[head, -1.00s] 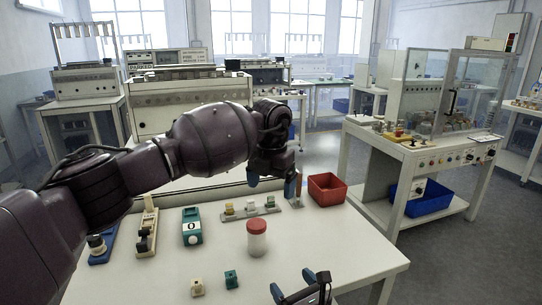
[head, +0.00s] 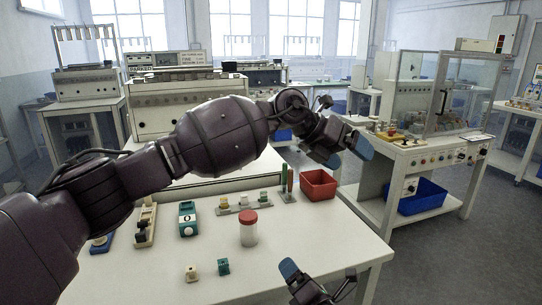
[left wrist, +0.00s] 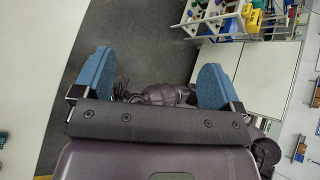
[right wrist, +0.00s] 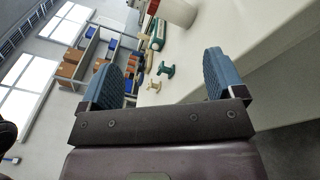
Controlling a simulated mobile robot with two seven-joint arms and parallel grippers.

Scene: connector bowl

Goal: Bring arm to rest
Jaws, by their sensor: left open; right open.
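My left arm stretches across the head view from the left. Its gripper (head: 347,152) is open and empty, raised in the air to the upper right of the red bin (head: 318,186). In the left wrist view the left gripper (left wrist: 155,80) has its blue fingers wide apart with nothing between them. My right gripper (head: 320,280) is partly in view at the bottom of the head view, near the table's front edge. In the right wrist view the right gripper (right wrist: 163,80) is open and empty, with the table (right wrist: 262,70) beyond its fingers.
The table holds a red-lidded jar (head: 248,230), a teal device (head: 188,218), a strip with small connectors (head: 243,204), green upright sticks (head: 287,181) and two small loose connectors, cream (head: 192,273) and teal (head: 223,266). A workbench (head: 425,155) stands to the right.

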